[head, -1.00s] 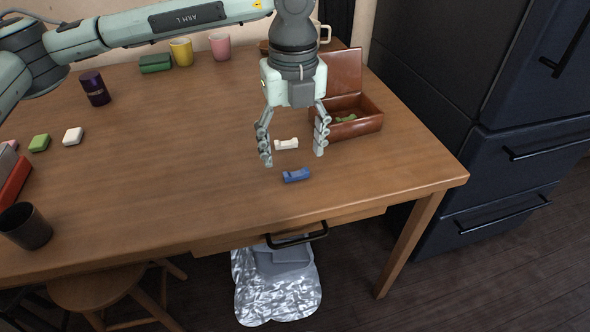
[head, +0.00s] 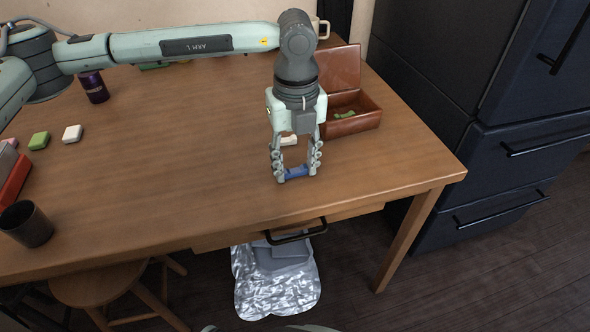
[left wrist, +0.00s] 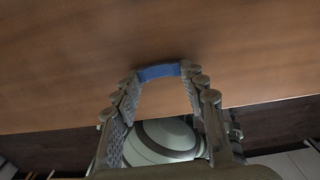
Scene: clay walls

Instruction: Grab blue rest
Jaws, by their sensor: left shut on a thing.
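The blue rest (head: 297,172) is a small block on the wooden table near its front edge. My left gripper (head: 297,174) points down over it, with a fingertip at each end of the rest, and is shut on it. In the left wrist view the blue rest (left wrist: 158,72) spans the gap between the fingertips of my left gripper (left wrist: 160,74). The rest appears to be at table level. My right gripper is not clearly in view.
A white rest (head: 289,140) lies just behind the left gripper. An open brown box (head: 352,122) with a green piece inside stands to the right. A dark cup (head: 25,224) and green and white blocks (head: 72,134) are at the left. The table's middle is clear.

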